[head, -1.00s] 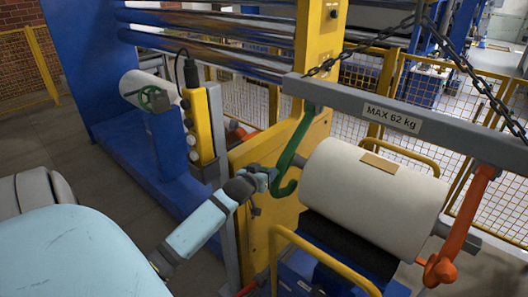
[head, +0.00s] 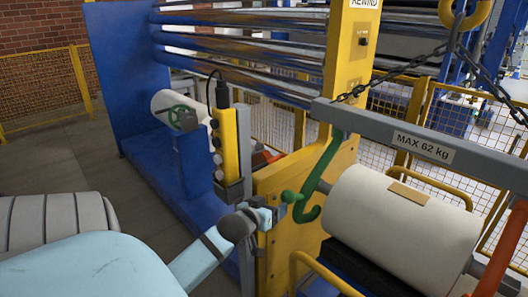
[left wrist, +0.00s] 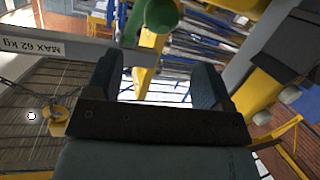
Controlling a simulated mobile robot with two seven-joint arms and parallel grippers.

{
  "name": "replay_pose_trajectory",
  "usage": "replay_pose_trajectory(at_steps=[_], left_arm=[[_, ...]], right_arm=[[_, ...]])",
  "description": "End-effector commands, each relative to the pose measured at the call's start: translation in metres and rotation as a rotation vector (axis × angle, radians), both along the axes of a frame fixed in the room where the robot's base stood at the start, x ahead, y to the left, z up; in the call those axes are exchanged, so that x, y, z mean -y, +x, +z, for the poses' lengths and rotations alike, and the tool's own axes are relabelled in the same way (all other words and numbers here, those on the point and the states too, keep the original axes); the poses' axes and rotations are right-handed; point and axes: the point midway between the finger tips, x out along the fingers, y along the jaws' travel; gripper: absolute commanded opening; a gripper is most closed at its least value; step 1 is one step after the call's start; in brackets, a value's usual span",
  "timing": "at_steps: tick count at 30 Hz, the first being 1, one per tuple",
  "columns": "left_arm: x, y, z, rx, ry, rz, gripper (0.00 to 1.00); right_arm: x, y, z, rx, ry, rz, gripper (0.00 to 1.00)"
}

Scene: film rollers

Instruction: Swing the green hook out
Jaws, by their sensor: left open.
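The green hook (head: 321,181) hangs from the left end of the grey lifting beam (head: 420,143), beside the left end of the white roll (head: 405,222). Its curved lower end and a short green knob show. My left gripper (head: 279,212) is just left of the knob, with its jaws open; the head view does not show clearly whether they touch. In the left wrist view the green hook (left wrist: 159,15) shows beyond the space between the two open fingers (left wrist: 155,72). My right gripper is out of view.
An orange hook (head: 497,255) hangs at the beam's right end. A yellow control pendant (head: 229,150) stands close behind my left gripper. The yellow machine frame (head: 285,180) is behind the hook, and a yellow rail (head: 325,275) is in front.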

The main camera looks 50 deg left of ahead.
Motion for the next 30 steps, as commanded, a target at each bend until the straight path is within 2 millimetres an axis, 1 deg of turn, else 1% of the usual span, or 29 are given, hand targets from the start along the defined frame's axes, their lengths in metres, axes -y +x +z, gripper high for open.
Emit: replay_pose_trajectory(at_steps=[1, 3, 8, 30], left_arm=[[0.003, -0.009, 0.001, -0.001, 0.000, 0.001, 0.75], [0.005, -0.017, 0.003, -0.001, -0.001, 0.001, 0.75], [0.009, -0.028, 0.007, 0.000, 0.000, 0.000, 0.75], [0.009, -0.030, 0.008, 0.001, 0.000, 0.000, 0.75]], right_arm=[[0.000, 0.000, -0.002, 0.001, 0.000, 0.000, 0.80], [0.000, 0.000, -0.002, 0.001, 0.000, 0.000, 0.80], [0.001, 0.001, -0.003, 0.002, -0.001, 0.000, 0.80], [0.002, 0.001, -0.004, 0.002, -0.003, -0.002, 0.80]])
